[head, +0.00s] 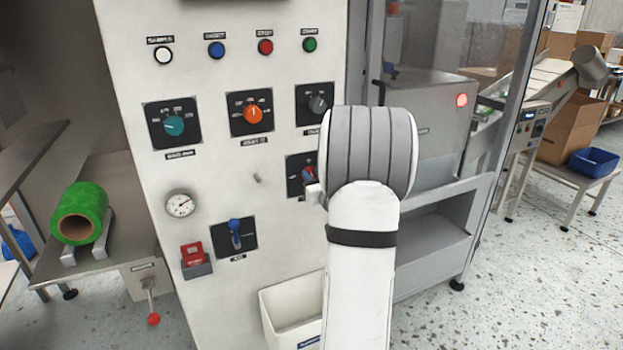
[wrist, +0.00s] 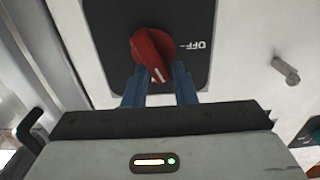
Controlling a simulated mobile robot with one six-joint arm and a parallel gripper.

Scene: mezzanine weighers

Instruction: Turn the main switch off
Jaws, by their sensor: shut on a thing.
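The main switch is a red rotary knob (wrist: 150,54) on a dark plate (wrist: 203,22) in the wrist view. An OFF label shows to the right of the knob. The knob slants, and a white mark on its lower end points down, away from OFF. My gripper (wrist: 158,78) has its two blue fingers on either side of the knob's lower end, shut on it. In the head view the switch plate (head: 294,184) is partly hidden behind my wrist, and only a little of my gripper (head: 311,178) shows there.
The white panel (head: 225,120) carries other dials, including a teal knob (head: 174,126) and an orange knob (head: 253,114). A small peg (wrist: 286,71) sticks out beside the switch. A blue lever (head: 235,234), red button (head: 193,254) and white bin (head: 292,312) are lower down.

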